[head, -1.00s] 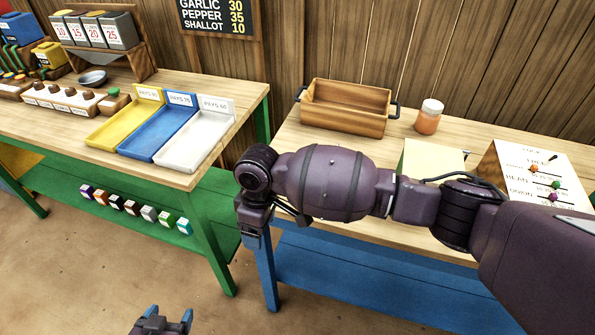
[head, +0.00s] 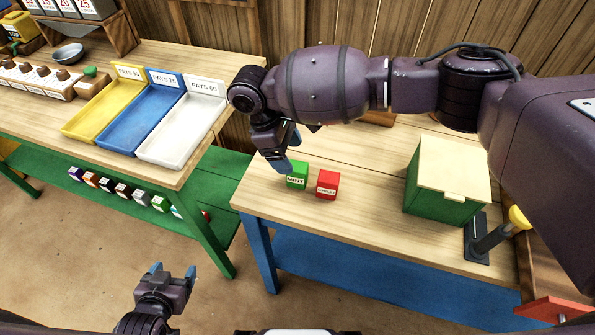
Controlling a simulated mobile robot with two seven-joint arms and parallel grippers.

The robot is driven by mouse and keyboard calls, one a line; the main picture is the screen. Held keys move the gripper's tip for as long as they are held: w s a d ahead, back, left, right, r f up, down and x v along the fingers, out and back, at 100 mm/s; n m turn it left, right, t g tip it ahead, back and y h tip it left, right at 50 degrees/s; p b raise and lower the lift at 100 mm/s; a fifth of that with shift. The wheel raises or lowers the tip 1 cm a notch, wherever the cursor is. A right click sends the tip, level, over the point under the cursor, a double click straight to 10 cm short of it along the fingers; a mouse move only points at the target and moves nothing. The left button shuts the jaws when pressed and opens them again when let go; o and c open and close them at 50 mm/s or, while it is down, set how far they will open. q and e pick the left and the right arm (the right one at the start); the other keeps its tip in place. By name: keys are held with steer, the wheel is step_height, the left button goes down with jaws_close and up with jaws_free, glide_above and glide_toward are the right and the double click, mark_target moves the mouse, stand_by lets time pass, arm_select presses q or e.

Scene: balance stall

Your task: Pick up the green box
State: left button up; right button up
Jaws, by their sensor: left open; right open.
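A small green box (head: 297,176) with a white label reading "MINT" stands on the wooden table on the right, near its left end. A small red box (head: 327,185) with a white label stands just to its right, with a narrow gap. My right gripper (head: 286,151) is open, pointing down close above and behind the green box, with its fingers near the box's top. I cannot tell whether they touch it. My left gripper (head: 173,273) is open and empty over the floor at lower left.
A larger green box with a cream lid (head: 447,180) stands farther right on the table, beside a dark stand with a yellow knob (head: 490,240). Yellow, blue and white trays (head: 180,130) lie on the left table. The tabletop front is clear.

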mark_target(298, 166)
steer(key=x, duration=0.7)
steer(key=shift+w+d+f, duration=0.1)
steer(key=shift+w, duration=0.1)
steer(key=c, duration=1)
